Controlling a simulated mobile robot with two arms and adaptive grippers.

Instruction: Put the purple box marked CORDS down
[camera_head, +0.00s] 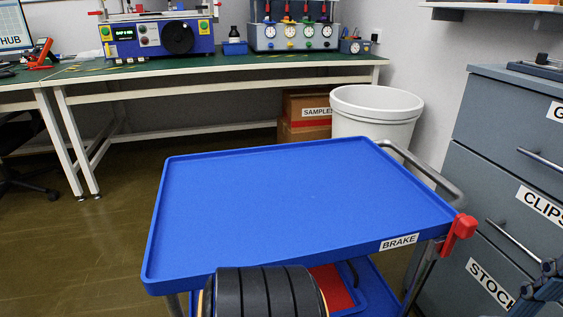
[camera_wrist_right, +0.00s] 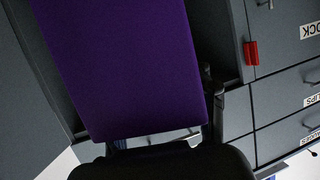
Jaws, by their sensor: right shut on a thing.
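The purple box (camera_wrist_right: 125,65) fills much of the right wrist view as a plain, tilted purple face. No CORDS lettering shows on that face. My right gripper (camera_wrist_right: 160,142) is shut on the box, whose near end meets the dark gripper body at the bottom of the view. What lies under the box is hidden. The box is not visible in the head view, where only a part of my right arm seems to show at the lower right edge. My left gripper is in neither view.
A blue cart (camera_head: 290,205) labelled BRAKE stands ahead with its top tray empty. A red lever (camera_head: 459,235) is at its right corner. Grey drawers (camera_head: 500,170) stand to the right. A white bin (camera_head: 375,112) and a green-topped workbench (camera_head: 225,62) are behind.

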